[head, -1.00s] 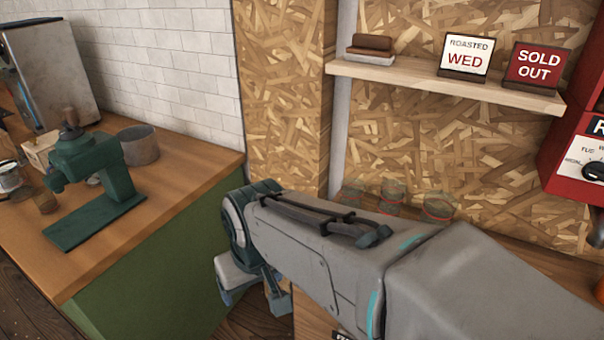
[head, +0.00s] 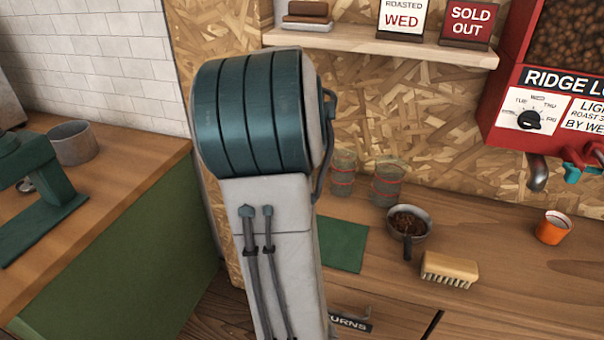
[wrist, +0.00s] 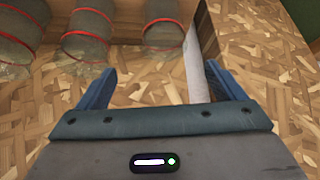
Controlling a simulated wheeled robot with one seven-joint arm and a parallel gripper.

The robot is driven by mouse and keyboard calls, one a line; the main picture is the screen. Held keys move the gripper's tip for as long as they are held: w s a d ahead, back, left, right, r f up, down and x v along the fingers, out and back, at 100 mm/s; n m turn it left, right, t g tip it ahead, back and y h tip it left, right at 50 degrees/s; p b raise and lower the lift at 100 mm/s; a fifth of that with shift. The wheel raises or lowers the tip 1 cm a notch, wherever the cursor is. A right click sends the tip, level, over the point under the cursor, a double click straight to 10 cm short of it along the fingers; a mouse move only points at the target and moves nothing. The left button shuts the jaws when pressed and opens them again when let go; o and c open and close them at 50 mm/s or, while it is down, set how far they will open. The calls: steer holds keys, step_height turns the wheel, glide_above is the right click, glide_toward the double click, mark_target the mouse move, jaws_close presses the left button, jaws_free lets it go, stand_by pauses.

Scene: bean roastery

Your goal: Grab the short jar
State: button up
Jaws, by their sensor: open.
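Two clear glass jars with red bands, a left one (head: 343,172) and a right one (head: 387,183), stand on the wooden counter against the chipboard wall in the head view. In the wrist view, three banded jars line the top edge: a left jar (wrist: 15,28), a middle jar (wrist: 87,32) and a right jar (wrist: 163,28). All are partly cut off there, so I cannot tell which is the short one. My gripper (wrist: 160,88) is open and empty, its blue fingers apart, with the jars beyond its tips. In the head view my arm hides it.
A green mat (head: 343,246), a scoop of beans (head: 408,224), a brush (head: 449,268) and an orange cup (head: 553,228) lie on the counter (head: 500,250). A shelf (head: 390,45) with signs hangs above. A red machine (head: 500,100) is at right.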

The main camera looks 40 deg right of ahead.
steer(key=shift+w+a+x, duration=0.1)
steer(key=shift+x, duration=2)
steer(key=shift+w+a+x, duration=0.1)
steer(key=shift+x, duration=2)
steer(key=shift+w+a+x, duration=0.1)
steer(key=shift+a+x, duration=0.05)
steer(key=shift+x, duration=2)
steer(key=shift+s, duration=0.1)
steer(key=shift+c, duration=0.3)
steer(key=c, duration=1.1)
